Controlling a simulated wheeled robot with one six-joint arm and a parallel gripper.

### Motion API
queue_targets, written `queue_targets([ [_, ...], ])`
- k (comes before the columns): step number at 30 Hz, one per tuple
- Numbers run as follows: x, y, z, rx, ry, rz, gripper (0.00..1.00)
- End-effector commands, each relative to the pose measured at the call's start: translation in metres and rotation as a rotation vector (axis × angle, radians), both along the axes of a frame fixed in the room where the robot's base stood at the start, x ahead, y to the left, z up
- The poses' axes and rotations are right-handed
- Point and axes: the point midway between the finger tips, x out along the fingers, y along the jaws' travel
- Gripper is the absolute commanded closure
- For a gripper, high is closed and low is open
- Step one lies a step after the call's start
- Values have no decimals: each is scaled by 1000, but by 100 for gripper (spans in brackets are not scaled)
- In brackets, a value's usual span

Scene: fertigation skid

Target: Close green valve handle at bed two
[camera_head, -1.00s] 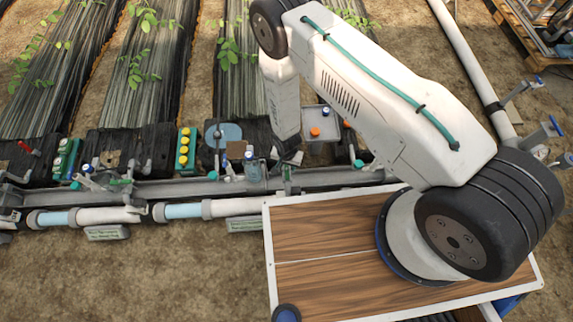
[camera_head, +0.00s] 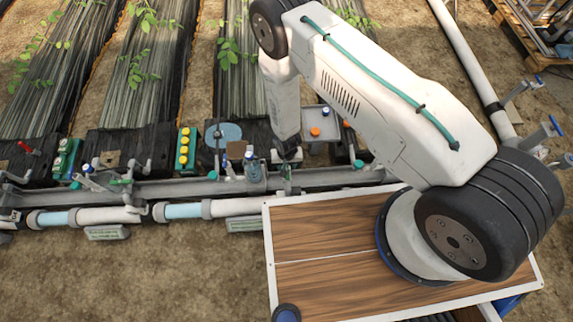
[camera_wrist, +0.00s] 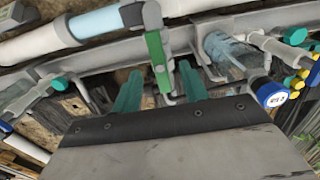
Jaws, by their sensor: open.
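A green valve handle (camera_wrist: 155,55) stands out in the wrist view, just beyond my fingertips and roughly in line with the gap between them. It is on the grey pipe rail; in the head view, a green handle (camera_head: 287,174) shows beside my wrist. My gripper (camera_wrist: 160,84) is open, with two teal fingers apart and nothing held between them. I cannot tell whether either finger touches the handle. Another green handle (camera_head: 121,181) lies along the rail farther left in the head view. The small signs are too blurred to read a bed number.
A clear bottle with a blue cap (camera_wrist: 272,94) is close to the right of my gripper. Teal knobs (camera_wrist: 59,84) sit on fittings at left. A green box with yellow buttons (camera_head: 185,150) and a grey tray (camera_head: 321,124) stand behind the rail.

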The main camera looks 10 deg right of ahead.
Motion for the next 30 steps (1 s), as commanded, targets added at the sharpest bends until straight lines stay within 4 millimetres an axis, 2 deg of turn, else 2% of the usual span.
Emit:
queue_targets([
  [11,0,0,-2,0,0,-8,56],
  [24,0,0,-36,0,1,-8,56],
  [30,0,0,-45,0,0,-8,56],
])
